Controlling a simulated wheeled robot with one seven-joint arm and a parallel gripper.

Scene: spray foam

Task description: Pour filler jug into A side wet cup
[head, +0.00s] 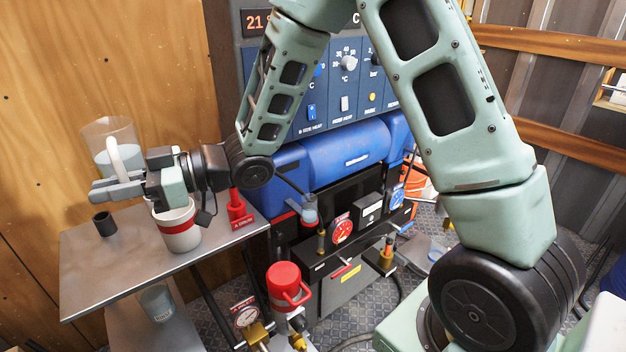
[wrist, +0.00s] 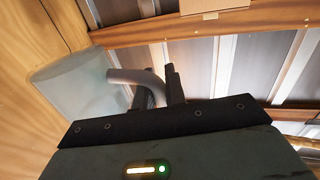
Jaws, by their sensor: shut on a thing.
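The filler jug (head: 108,138) is a clear jug with pale contents and a white curved handle. It is held above the back left of the metal table and looks about upright in the head view. It also shows at the left of the wrist view (wrist: 72,92). My gripper (head: 108,188) is shut on its handle, which also shows between the fingers in the wrist view. A white cup with a red band (head: 179,232), seemingly the A side wet cup, stands on the table below my gripper. My gripper and wrist hide part of its rim, and its inside is mostly hidden.
A small dark cup (head: 104,224) stands at the left of the metal table (head: 130,268). A red fitting with a label (head: 238,210) stands right of the white cup. A clear beaker (head: 157,302) is on the lower shelf. The wooden wall (head: 60,80) is close behind the jug.

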